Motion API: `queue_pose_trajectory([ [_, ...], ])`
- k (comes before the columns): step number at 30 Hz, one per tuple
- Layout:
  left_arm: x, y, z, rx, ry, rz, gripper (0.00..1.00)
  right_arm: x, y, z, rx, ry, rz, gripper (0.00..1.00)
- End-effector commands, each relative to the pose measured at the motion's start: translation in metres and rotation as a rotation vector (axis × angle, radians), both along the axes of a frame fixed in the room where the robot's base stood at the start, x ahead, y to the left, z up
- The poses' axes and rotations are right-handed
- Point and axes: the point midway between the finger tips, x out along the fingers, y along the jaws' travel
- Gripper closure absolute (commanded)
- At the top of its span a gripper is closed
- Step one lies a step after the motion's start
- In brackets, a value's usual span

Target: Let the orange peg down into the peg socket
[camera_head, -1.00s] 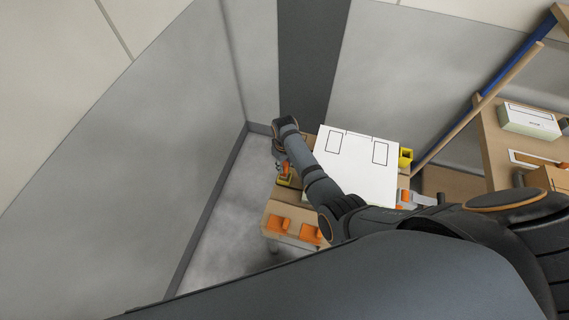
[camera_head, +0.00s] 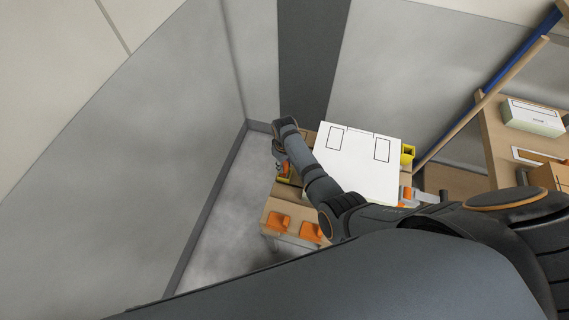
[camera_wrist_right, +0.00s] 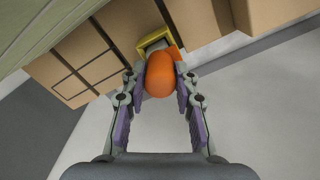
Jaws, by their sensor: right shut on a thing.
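The orange peg (camera_wrist_right: 159,76) is between the two fingers of my right gripper (camera_wrist_right: 160,88), which is shut on it. In the right wrist view its far end overlaps the yellow peg socket (camera_wrist_right: 146,45), and part of the socket's grey inside shows beside it. I cannot tell how far the peg's end is inside. In the head view my right gripper (camera_head: 279,162) is at the left edge of the trolley, with the orange peg (camera_head: 285,169) just above the yellow socket (camera_head: 284,181). My left gripper is not in view.
A white panel (camera_head: 357,165) lies on the trolley right of my arm. Another yellow holder (camera_head: 407,153) is beyond its right edge. Two orange brackets (camera_head: 279,221) are on the trolley's near end. A grey wall stands close on the left. Shelving (camera_head: 500,150) is at the right.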

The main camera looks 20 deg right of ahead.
Motion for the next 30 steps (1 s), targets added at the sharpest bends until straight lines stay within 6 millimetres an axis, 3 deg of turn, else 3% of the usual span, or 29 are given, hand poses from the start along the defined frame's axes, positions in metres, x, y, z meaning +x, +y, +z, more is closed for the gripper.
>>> queue_pose_trajectory([
  [13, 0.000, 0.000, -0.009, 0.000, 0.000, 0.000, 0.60, 0.000, 0.000, -0.012, 0.000, -0.001, 0.000, 1.00],
  [14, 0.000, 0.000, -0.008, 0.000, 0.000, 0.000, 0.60, 0.000, 0.000, -0.011, 0.000, -0.001, 0.000, 0.67],
  [19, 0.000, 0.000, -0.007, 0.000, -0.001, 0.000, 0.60, 0.000, 0.000, -0.011, 0.000, -0.001, 0.000, 0.44],
  [30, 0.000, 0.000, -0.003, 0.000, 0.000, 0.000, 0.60, 0.000, 0.000, -0.007, 0.000, 0.000, 0.000, 0.44],
])
